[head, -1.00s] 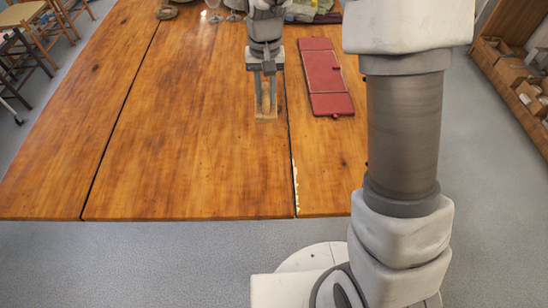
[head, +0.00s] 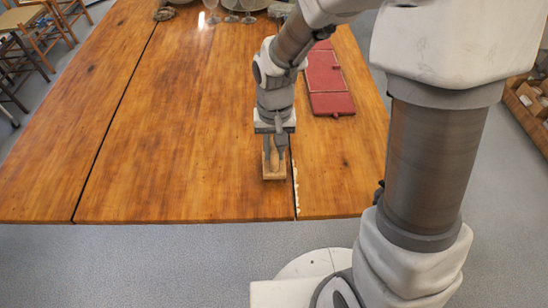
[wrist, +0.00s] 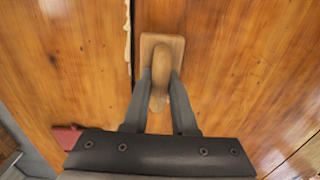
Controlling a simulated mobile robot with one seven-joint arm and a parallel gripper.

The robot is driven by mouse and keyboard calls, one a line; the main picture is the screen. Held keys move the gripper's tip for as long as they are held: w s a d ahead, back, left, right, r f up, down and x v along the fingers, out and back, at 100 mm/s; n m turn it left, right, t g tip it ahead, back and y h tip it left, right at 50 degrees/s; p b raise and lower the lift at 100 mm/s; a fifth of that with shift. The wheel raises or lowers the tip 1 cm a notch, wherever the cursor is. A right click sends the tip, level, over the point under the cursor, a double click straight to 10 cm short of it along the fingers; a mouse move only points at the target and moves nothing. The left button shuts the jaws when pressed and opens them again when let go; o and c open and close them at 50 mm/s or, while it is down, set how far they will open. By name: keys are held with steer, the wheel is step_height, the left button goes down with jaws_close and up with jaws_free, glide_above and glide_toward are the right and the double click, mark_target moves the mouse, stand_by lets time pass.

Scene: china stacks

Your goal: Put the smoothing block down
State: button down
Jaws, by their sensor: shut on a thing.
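The smoothing block (head: 273,175) is a small wooden plate with a rounded handle on top. In the head view it is at the near part of the table, just left of the seam by the chipped edge. My gripper (head: 274,157) points down and is shut on the block's handle. The wrist view shows the block (wrist: 176,48) between the fingers of my gripper (wrist: 160,88), with the plate level with the wood below. I cannot tell whether its underside touches the table (head: 190,120).
A red folded case (head: 328,85) lies on the table to the right, behind the block. Glasses (head: 230,8) and a dark dish (head: 165,13) stand at the far end. The table's left and middle are clear. Its near edge is close in front of the block.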

steer(key=shift+f+b, duration=0.3)
steer(key=shift+f, duration=1.15)
steer(key=shift+f, duration=0.15)
steer(key=c, duration=0.7)
jaws_free()
